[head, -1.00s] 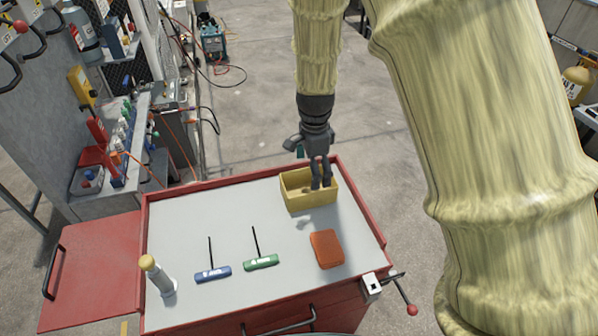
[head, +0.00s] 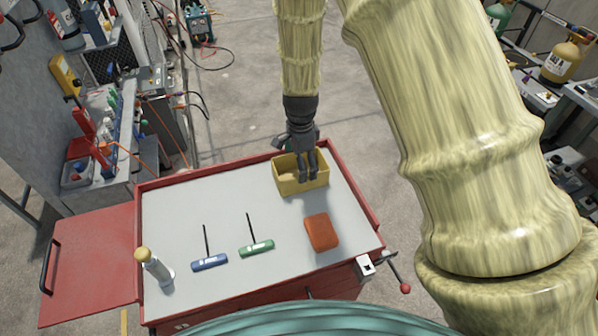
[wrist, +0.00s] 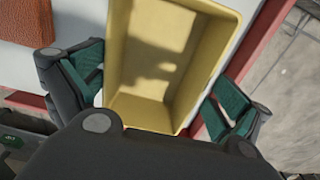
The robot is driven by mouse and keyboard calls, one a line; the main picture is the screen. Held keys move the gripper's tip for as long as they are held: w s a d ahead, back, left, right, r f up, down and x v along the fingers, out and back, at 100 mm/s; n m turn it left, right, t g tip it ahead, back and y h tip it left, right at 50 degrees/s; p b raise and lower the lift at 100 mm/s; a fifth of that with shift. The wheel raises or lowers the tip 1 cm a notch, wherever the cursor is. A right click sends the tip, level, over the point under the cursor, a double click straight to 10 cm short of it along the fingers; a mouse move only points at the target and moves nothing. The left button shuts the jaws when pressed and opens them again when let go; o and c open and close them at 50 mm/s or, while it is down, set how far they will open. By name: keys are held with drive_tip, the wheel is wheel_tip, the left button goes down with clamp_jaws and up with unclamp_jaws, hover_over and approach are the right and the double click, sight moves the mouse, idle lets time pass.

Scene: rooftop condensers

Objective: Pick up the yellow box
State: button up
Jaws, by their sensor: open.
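The yellow box (head: 288,184) is an open-topped, empty-looking bin at the far right corner of the red cart's grey top. My gripper (head: 307,176) is over its right part in the head view, fingers pointing down. In the wrist view the box (wrist: 118,113) lies between my two spread green-padded fingers, one on each side. My gripper (wrist: 160,95) is open and not closed on the box. I cannot tell whether either finger touches a wall.
An orange-brown block (head: 321,233) lies right of centre on the cart top (head: 180,215). A green T-handle tool (head: 256,249), a blue one (head: 209,263) and a yellow-capped cylinder (head: 154,266) lie or stand nearer the front left. A vise-like fitting (head: 366,266) is at the right edge.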

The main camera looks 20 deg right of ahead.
drive_tip(key=shift+s+f+p, duration=0.25)
drive_tip(key=shift+s+p, duration=0.2)
drive_tip(key=shift+s, duration=0.25)
drive_tip(key=shift+s+f, duration=0.1)
drive_tip(key=shift+f, duration=0.25)
drive_tip(key=f, duration=0.1)
drive_tip(key=w+f, duration=0.1)
drive_tip(key=shift+f+p, duration=0.4)
drive_tip(key=shift+s+r, duration=0.15)
drive_tip(key=shift+s, duration=0.1)
drive_tip(key=shift+w, duration=0.15)
drive_tip(key=c, duration=0.8)
